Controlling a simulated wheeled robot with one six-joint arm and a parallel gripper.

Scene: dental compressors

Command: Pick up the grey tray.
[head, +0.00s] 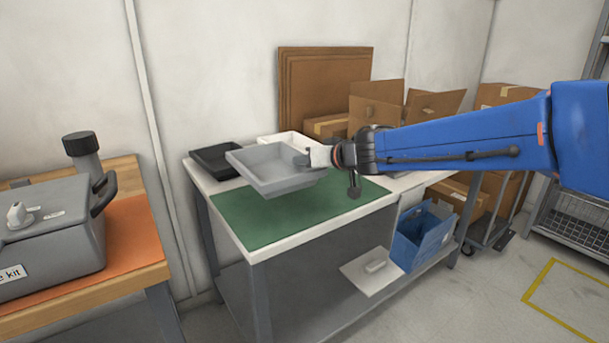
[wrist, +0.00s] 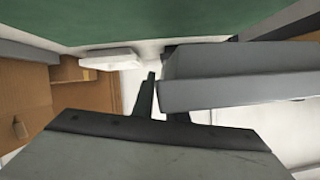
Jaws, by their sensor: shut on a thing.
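The grey tray (head: 272,164) is a shallow rectangular tray with sloped sides. In the head view it is above the green mat (head: 290,212) on the white-topped table, apart from the mat and a little tilted. My gripper (head: 304,158) is shut on the tray's right rim. In the wrist view the dark fingers of my gripper (wrist: 165,98) meet the wall of the grey tray (wrist: 230,75), which fills the upper right. The fingertips are partly hidden by the tray.
A black tray (head: 216,160) and a white tray (head: 285,138) stand behind on the table. Cardboard boxes (head: 375,108) stand at the back right. A blue bin (head: 421,240) is on the lower shelf. A grey case (head: 50,235) is on the bench at left.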

